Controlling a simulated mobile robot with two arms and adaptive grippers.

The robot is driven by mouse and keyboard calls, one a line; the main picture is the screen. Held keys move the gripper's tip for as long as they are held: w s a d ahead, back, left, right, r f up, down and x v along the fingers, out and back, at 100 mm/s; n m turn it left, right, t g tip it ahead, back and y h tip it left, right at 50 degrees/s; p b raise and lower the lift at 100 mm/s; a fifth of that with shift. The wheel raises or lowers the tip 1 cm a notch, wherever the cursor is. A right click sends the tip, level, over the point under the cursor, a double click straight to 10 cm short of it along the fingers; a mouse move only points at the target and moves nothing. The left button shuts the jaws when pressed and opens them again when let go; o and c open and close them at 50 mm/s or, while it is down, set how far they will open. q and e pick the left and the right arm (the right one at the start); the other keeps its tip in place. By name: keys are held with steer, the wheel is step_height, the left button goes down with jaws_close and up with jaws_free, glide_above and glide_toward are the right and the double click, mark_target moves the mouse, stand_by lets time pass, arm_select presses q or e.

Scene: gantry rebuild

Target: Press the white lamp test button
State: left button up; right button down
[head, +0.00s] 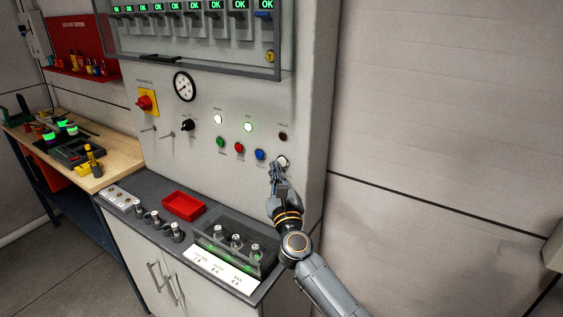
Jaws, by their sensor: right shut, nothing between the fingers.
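The white lamp test button (284,160) is at the right end of the lower button row on the grey panel (310,110). It is partly hidden behind the fingertips of my right gripper (275,167). My right gripper is shut and empty, with its tips at the button's lower left edge. I cannot tell whether they touch it or whether the button is pushed in. My left gripper is not in view.
Green (220,142), red (239,148) and blue (260,155) buttons sit left of the white one. Lamps above are lit white (218,119), lit green (248,127) and dark red (283,136). A clear box (264,267) and red tray (184,207) stand on the counter below.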

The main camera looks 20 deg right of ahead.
steer(key=shift+s+a, duration=0.15)
steer(key=shift+a, duration=0.05)
steer(key=s+a, duration=0.1)
steer(key=a, duration=0.1)
steer(key=s+a+p, duration=0.1)
steer(key=s, duration=0.1)
steer(key=shift+a, duration=0.35)
stand_by(0.7)
